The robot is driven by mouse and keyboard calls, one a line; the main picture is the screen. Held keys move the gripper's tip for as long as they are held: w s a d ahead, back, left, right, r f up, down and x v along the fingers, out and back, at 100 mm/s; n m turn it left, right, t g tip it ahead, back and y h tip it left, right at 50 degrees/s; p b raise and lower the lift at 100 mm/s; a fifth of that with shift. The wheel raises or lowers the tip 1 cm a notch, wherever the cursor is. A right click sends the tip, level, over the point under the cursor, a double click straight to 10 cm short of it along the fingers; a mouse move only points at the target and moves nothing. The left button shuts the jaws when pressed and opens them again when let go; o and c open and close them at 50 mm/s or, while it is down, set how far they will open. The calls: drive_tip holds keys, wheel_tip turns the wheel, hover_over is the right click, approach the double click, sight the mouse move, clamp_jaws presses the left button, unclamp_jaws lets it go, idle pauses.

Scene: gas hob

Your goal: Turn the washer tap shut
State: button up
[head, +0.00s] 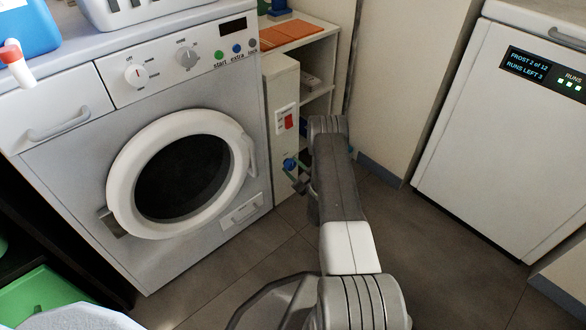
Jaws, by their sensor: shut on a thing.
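The washer tap, with a blue handle (289,164), is low on the narrow cream panel just right of the washing machine (75,205). My gripper (298,179) is at the tap, partly hidden by my own arm, which reaches down from the front. It is shut on the tap; the fingertips are small and dark here, so their exact hold on the handle is not clear. How far the handle is turned cannot be told from this view.
The washer's round door (116,180) is closed. A red switch (289,121) is on the cream panel (283,82) above the tap. A shelf with an orange item (292,36) stands behind. A white appliance (490,130) stands at right. Grey floor (410,235) lies open between.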

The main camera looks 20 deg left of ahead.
drive_tip(key=shift+n, duration=0.6)
drive_tip(key=o, duration=1)
drive_tip(key=shift+c, duration=0.2)
drive_tip(key=shift+d, duration=0.1)
drive_tip(key=p+v, duration=0.4)
drive_tip(key=v, duration=0.9)
drive_tip(key=shift+d, duration=0.35)
drive_tip(key=shift+a+f, duration=0.1)
drive_tip(key=shift+a, duration=0.05)
